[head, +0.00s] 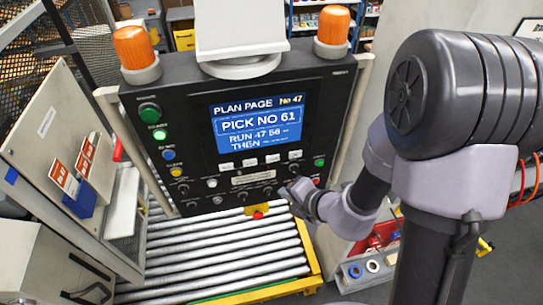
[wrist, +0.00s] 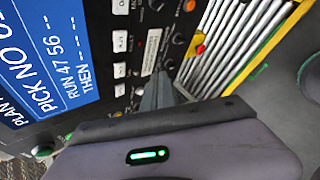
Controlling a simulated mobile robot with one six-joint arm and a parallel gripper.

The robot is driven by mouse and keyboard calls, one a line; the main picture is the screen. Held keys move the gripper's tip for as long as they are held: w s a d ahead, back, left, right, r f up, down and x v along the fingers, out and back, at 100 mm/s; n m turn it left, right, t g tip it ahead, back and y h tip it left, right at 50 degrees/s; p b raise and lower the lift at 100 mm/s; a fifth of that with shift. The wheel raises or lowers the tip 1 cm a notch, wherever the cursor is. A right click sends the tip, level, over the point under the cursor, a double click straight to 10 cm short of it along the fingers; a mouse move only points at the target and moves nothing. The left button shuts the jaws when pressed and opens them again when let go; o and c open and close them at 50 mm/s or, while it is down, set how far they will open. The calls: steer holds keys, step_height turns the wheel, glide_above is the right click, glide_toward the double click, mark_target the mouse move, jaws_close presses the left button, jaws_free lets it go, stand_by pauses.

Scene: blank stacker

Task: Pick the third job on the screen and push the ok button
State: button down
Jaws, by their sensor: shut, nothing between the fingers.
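The screen (head: 258,122) on the black control panel (head: 195,125) reads "PLAN PAGE No 47", "PICK NO 61", "RUN 47 56" and "THEN", with dashes after the last two in the wrist view (wrist: 40,60). The "PICK NO 61" line is boxed. A row of white keys (head: 250,162) lies under the screen; it also shows in the wrist view (wrist: 120,41). Their labels are too small to tell which is ok. My gripper (head: 287,190) is shut and empty, close to the panel's lower right part. Its fingertips (wrist: 158,82) point at the panel below the keys; contact cannot be told.
A green button (head: 319,162) and a red button (head: 316,181) sit at the panel's right. Green, blue and yellow buttons (head: 168,155) run down its left. Orange beacons (head: 133,46) stand on top. A roller conveyor (head: 225,255) with a yellow edge lies below.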

steer(key=p, duration=0.2)
glide_toward(277, 164)
steer(key=s+a, duration=0.2)
steer(key=a, duration=0.2)
steer(key=shift+w+a+f, duration=0.15)
steer(key=shift+w+f, duration=0.25)
steer(key=shift+w, duration=0.35)
steer(key=shift+w+p, duration=0.15)
steer(key=shift+p, duration=0.2)
stand_by(0.8)
steer(key=shift+w+a, duration=0.15)
steer(key=shift+w, duration=0.1)
steer(key=shift+w+a, duration=0.1)
steer(key=shift+w, duration=0.25)
stand_by(0.6)
steer(key=shift+s, duration=0.1)
steer(key=shift+s+d, duration=0.25)
steer(key=shift+s, duration=0.45)
steer(key=shift+s+d+b, duration=0.2)
steer(key=shift+s+d, duration=0.05)
steer(key=shift+s, duration=0.55)
steer(key=shift+s+d+b, duration=0.2)
steer(key=shift+s+d, duration=0.05)
steer(key=shift+s, duration=0.55)
steer(key=shift+s+d+b, duration=0.2)
steer(key=shift+s, duration=0.55)
